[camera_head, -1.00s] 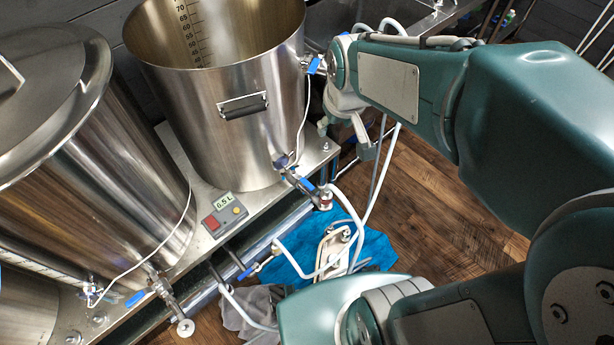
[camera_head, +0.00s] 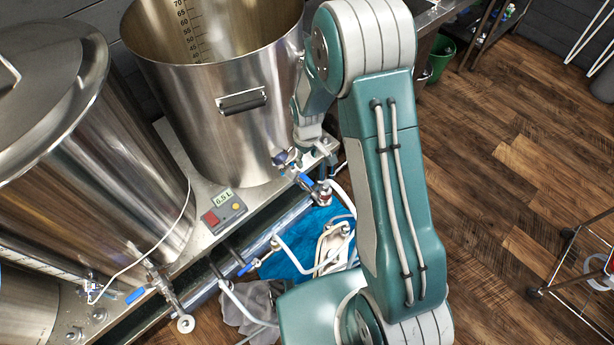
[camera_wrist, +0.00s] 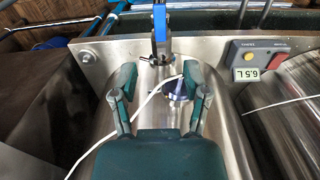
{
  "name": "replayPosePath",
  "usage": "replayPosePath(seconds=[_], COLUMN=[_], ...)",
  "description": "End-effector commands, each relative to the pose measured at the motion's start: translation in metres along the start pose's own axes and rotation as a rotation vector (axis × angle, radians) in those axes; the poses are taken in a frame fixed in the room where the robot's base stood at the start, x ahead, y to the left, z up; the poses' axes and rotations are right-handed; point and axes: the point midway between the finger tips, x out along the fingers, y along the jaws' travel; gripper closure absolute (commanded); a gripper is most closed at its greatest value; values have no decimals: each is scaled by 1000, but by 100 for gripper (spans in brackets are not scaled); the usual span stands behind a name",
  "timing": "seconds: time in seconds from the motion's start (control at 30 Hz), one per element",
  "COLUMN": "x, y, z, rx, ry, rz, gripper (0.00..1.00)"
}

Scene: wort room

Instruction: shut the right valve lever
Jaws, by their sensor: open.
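The right valve with its blue lever (camera_head: 305,181) sticks out low from the front of the right steel kettle (camera_head: 225,125). In the head view the lever lies roughly along the valve body. In the wrist view the blue lever (camera_wrist: 159,22) stands upright in the picture, just beyond my fingertips. My gripper (camera_wrist: 158,78) is open, one finger on each side, with the valve ahead between them. A white cable crosses between the fingers. I see no finger touching the lever. In the head view my wrist is beside the kettle's right side and the fingers are mostly hidden.
The left kettle (camera_head: 100,150) has its own valve with a blue lever (camera_head: 136,295). A control box (camera_head: 224,210) with a red switch sits on the steel stand between them. White hoses and a blue cloth (camera_head: 285,262) lie below. Wooden floor on the right is largely clear.

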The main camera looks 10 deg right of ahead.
Motion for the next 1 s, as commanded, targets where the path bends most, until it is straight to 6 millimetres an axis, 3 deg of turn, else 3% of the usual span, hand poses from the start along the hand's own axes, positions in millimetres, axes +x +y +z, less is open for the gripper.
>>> replayPosePath(seconds=[0.17, 0.6, 0.8, 1.0], x=[19, 93, 107, 107], y=[0, 0, 0, 0], z=[1, 0, 0, 0], rx=[0, 1, 1, 1], ry=[-4, -2, -1, 0], rz=[-2, -1, 0, 0], gripper=[40, 40, 40, 40])
